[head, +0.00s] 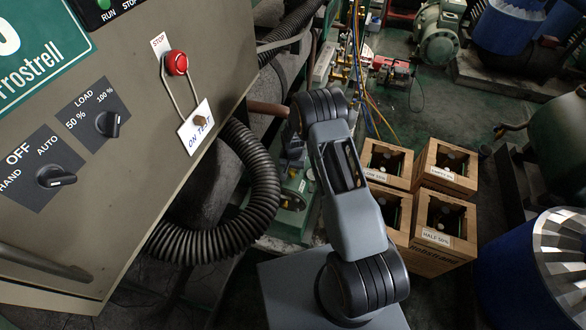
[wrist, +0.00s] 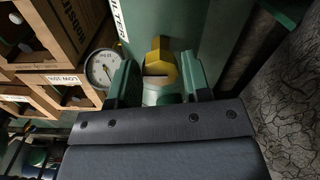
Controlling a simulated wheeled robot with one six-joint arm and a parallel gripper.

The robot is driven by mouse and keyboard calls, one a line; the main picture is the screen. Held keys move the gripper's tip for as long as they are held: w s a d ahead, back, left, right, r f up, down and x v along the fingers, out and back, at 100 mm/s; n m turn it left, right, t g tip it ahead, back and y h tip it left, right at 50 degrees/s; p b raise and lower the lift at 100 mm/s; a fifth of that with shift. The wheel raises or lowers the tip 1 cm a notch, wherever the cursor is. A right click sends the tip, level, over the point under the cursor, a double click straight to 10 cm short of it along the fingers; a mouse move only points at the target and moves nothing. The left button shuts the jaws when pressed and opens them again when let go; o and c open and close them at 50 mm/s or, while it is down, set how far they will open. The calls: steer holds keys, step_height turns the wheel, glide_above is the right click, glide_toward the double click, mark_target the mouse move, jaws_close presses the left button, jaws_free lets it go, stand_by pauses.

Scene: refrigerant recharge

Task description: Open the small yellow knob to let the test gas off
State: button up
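The small yellow knob (wrist: 160,62) shows in the wrist view, with a dark slot across its face. It sits in front of a green body (wrist: 205,28) with a white label reading "LTER". My gripper (wrist: 160,76) has its two green fingers spread, one on each side of the knob. The gap between the fingers looks wider than the knob; I cannot tell whether either finger touches it. A round white gauge (wrist: 102,68) is just left of the left finger. In the head view my arm hides the knob and the fingertips.
Wooden crates (head: 438,262) stand right of my arm. A grey control cabinet (head: 150,110) with switches and a red stop button (head: 176,63) is at left. A black corrugated hose (head: 265,185) bends beside my arm. A blue drum (head: 510,285) stands at lower right.

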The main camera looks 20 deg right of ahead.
steer(key=c, duration=0.6)
steer(key=shift+o, duration=0.2)
steer(key=n+b, duration=0.2)
steer(key=n, duration=0.1)
steer(key=shift+f+b, duration=0.15)
steer(key=shift+b, duration=0.15)
steer(key=n+b, duration=0.2)
steer(key=n, duration=0.2)
steer(key=shift+n+b, duration=0.3)
steer(key=shift+b, duration=0.05)
steer(key=n+b, duration=0.1)
steer(key=n, duration=0.2)
steer(key=shift+n, duration=0.3)
steer(key=shift+n+b, duration=0.85)
steer(key=shift+n, duration=1.05)
